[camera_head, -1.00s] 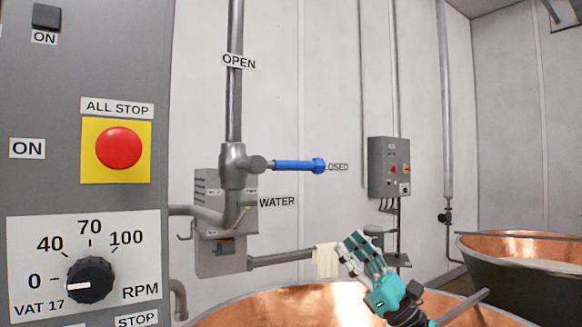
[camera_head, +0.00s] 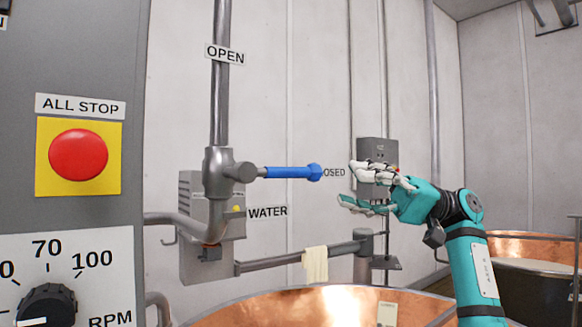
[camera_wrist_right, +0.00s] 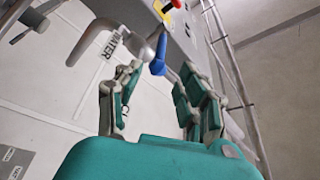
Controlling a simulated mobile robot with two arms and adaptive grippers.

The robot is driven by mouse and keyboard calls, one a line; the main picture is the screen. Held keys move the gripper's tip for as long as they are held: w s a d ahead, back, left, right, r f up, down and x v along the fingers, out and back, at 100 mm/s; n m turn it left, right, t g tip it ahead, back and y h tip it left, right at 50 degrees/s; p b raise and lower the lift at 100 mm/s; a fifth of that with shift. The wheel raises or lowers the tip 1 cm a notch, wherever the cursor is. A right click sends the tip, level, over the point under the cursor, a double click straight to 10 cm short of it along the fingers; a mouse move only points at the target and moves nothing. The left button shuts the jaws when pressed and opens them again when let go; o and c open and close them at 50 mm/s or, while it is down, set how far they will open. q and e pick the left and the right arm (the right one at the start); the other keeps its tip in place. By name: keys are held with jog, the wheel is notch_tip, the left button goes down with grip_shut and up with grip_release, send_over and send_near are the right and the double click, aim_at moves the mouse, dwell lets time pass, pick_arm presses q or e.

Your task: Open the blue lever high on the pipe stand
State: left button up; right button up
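The blue lever (camera_head: 292,172) sticks out level to the right from the valve body (camera_head: 222,172) on the upright pipe. Its tip points at the CLOSED label (camera_head: 334,173), partly hidden behind it; the OPEN label (camera_head: 225,54) is higher on the pipe. My right gripper (camera_head: 352,184) is open, just right of the lever's tip, with a gap between them. In the right wrist view the lever (camera_wrist_right: 158,55) shows ahead, between the spread fingers (camera_wrist_right: 155,88). My left gripper is not in view.
A control panel with a red ALL STOP button (camera_head: 79,155) fills the left. A copper vat (camera_head: 300,305) lies below, with a cloth (camera_head: 315,264) hanging on the horizontal pipe above it. A grey wall box (camera_head: 370,152) is behind my right gripper.

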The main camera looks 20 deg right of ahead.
aim_at(305, 177)
jog(key=p+x, duration=0.3)
jog(key=x, duration=0.7)
jog(key=shift+a+r, duration=0.1)
jog(key=shift+r, duration=0.05)
jog(key=shift+a, duration=0.65)
jog(key=shift+c, duration=0.5)
grip_shut()
